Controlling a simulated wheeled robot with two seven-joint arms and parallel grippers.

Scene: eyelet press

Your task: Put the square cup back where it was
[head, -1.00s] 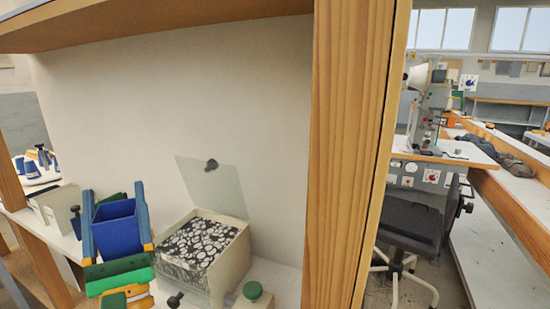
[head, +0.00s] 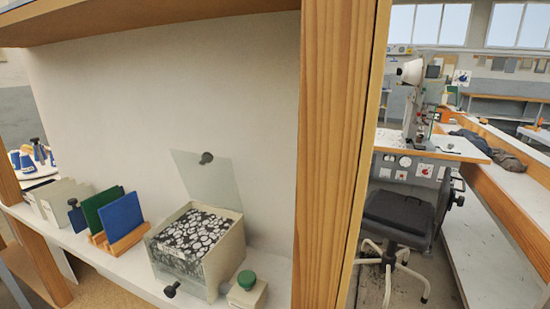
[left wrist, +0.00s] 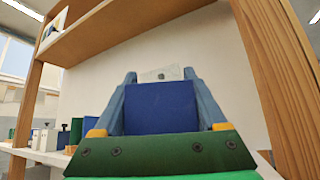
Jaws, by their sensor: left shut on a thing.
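The square cup (left wrist: 160,108) is deep blue and fills the space between the fingers of my left gripper (left wrist: 160,78) in the left wrist view. The two blue-grey fingers are shut on it, one along each side. The green palm plate covers its lower part, and its contents cannot be seen. Neither the cup nor my left gripper shows in the head view. My right gripper is in no view.
The white shelf (head: 130,277) holds blue (head: 123,221) and green (head: 99,208) panels in a wooden rack, and a box of patterned pieces (head: 197,240) with a raised clear lid. A green-capped container (head: 247,288) stands in front. A wooden post (head: 338,150) bounds the right side.

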